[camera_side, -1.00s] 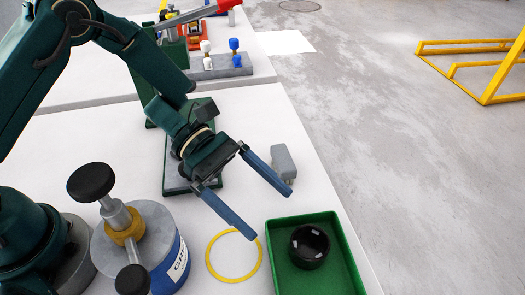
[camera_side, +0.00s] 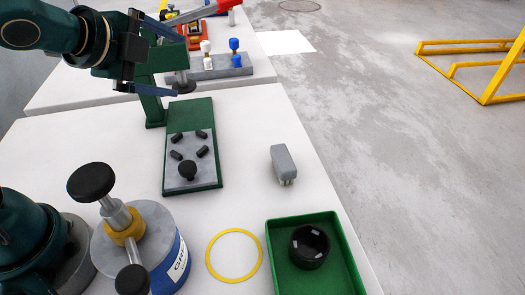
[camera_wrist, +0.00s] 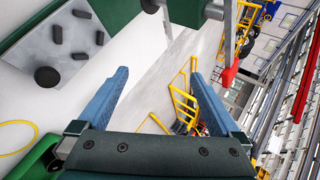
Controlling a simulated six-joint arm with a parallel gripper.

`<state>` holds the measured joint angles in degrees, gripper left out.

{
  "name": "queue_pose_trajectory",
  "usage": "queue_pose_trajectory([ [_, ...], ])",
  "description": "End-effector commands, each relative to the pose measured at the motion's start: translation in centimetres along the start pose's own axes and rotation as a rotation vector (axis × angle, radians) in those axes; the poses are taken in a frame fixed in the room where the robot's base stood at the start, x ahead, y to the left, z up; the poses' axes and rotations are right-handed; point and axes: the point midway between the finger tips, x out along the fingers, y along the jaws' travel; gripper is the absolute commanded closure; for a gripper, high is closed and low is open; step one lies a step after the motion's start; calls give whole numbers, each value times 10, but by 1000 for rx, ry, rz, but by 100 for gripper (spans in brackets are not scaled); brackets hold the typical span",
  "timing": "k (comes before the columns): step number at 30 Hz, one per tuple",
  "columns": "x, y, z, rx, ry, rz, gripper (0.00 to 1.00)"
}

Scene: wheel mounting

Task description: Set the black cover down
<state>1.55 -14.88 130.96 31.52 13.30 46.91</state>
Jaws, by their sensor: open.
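The black cover (camera_side: 310,243) is a round, hollow black piece. It rests inside the green tray (camera_side: 273,267) at the lower right of the side view, with nothing holding it. My gripper (camera_side: 180,65) is at the upper left of the side view, far from the tray and raised above the table. Its two blue fingers are spread with nothing between them, as the wrist view (camera_wrist: 158,74) also shows. The cover is not visible in the wrist view.
A green stand has a grey plate (camera_side: 180,177) with several black pegs and a black knob. A grey block (camera_side: 283,160), a yellow ring (camera_side: 212,240) and a grey canister with black knobs (camera_side: 165,250) share the white table. A second table stands behind.

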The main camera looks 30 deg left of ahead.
Motion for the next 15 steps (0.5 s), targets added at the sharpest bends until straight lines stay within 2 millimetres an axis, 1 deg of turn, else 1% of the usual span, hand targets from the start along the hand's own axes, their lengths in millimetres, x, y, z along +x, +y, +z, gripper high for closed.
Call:
queue_pose_trajectory([
  [1,-17,11,10,-212,-45,35,0],
  [2,-26,20,15,-343,-73,66,0],
  [3,-38,34,19,-511,-106,106,0],
  [6,-64,67,21,-869,-177,204,0],
  [9,-84,93,17,-1120,-233,289,0],
  [10,-88,99,15,-1174,-246,310,0],
  [12,-96,109,12,-1266,-270,346,0],
  [15,-102,116,10,-1326,-288,373,0],
])
